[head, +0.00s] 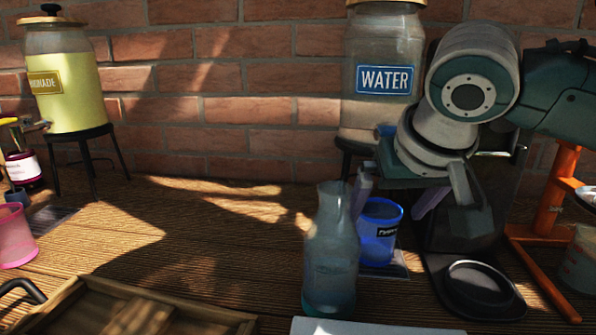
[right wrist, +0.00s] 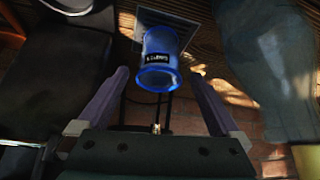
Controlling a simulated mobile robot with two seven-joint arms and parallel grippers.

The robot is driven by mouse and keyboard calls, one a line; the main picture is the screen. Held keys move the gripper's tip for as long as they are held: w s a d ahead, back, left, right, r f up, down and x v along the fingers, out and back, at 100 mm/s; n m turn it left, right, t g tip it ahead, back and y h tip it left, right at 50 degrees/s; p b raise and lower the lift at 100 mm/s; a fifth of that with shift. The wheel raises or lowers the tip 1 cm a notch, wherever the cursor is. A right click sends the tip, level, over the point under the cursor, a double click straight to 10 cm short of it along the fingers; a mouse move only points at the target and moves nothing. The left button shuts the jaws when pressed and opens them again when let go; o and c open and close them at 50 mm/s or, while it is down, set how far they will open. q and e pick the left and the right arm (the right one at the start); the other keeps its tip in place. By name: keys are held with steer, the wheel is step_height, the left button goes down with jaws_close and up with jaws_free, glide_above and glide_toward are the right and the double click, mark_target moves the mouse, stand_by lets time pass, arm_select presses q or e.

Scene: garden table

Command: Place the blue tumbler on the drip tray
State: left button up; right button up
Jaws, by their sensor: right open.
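The blue tumbler (head: 379,240) stands upright under the water dispenser (head: 384,60), with a dark label on its side. It appears to rest on the dark square drip tray (head: 402,266), mostly hidden behind it. In the right wrist view the tumbler (right wrist: 160,62) overlaps the drip tray (right wrist: 188,27), its rim facing my gripper. My right gripper (head: 388,214) is open, its purple fingers apart near the tumbler's rim. In the wrist view the open gripper (right wrist: 161,74) has one finger on each side of the tumbler, with visible gaps. My left gripper is out of view.
A clear bottle (head: 331,260) stands close in front-left of the tumbler. A black machine with a round plate (head: 478,285) and an orange stand (head: 550,225) are to the right. A wooden tray (head: 90,308) lies front left. A pink tumbler (head: 16,240) stands far left. The middle-left tabletop is clear.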

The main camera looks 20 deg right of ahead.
steer(key=v, duration=0.5)
steer(key=shift+s+a+r+p, duration=0.1)
steer(key=shift+s+r+p, duration=0.1)
steer(key=shift+r+p, duration=0.15)
